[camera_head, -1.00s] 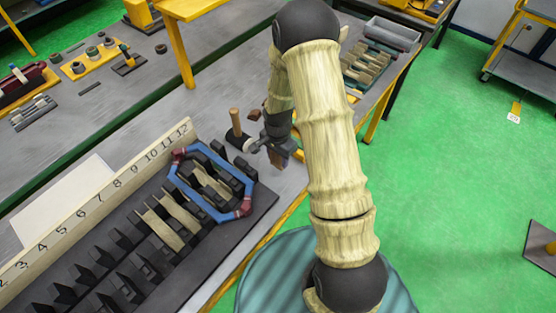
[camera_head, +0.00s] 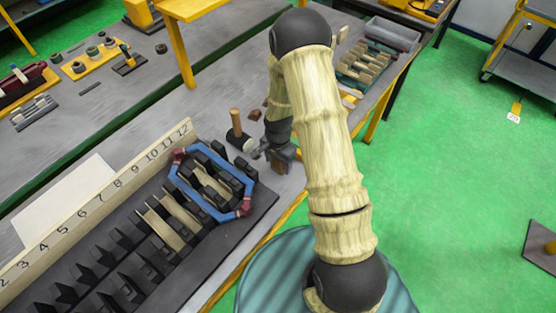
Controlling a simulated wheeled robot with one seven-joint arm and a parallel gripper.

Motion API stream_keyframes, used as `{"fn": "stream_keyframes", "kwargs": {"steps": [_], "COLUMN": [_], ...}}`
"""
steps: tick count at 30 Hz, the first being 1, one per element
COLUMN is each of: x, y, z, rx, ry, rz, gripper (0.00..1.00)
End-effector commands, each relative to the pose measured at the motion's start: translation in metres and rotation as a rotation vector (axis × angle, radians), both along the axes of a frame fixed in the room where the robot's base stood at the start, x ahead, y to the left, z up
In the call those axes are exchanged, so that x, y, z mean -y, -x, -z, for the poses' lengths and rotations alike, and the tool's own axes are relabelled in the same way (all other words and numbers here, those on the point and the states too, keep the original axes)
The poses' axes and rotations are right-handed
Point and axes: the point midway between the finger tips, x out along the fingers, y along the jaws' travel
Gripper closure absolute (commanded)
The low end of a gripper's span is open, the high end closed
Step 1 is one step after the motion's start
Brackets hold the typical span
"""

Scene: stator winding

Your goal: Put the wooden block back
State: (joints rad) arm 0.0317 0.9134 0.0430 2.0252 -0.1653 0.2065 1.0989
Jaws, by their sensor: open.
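My gripper (camera_head: 268,152) is at the right end of the grey workbench, low over its top, right of the black-headed mallet (camera_head: 237,135). Its jaws are open. A brown wooden block (camera_head: 284,163) is at the jaws, partly hidden by my gripper and arm. I cannot tell whether it touches a finger or rests fully on the bench. A smaller reddish-brown piece (camera_head: 255,115) lies just behind the mallet.
The black slotted stator (camera_head: 120,255) fills the bench's front left, with a blue coil (camera_head: 190,190) on its right end and a numbered ruler (camera_head: 90,205) behind. A rack of wooden pieces (camera_head: 365,65) and a grey tray (camera_head: 393,33) stand at the back right.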

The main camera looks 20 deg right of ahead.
Motion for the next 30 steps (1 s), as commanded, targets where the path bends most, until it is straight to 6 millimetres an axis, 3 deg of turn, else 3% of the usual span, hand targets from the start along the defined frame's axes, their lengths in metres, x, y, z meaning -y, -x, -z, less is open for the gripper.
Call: {"fn": "stream_keyframes", "kwargs": {"steps": [8,30], "x": [0.0,0.0], "y": [-0.001,-0.001], "z": [-0.014,-0.118], "rx": [0.003,0.003], "ry": [0.0,0.0], "rz": [0.0,0.0], "gripper": [0.35,0.35]}}
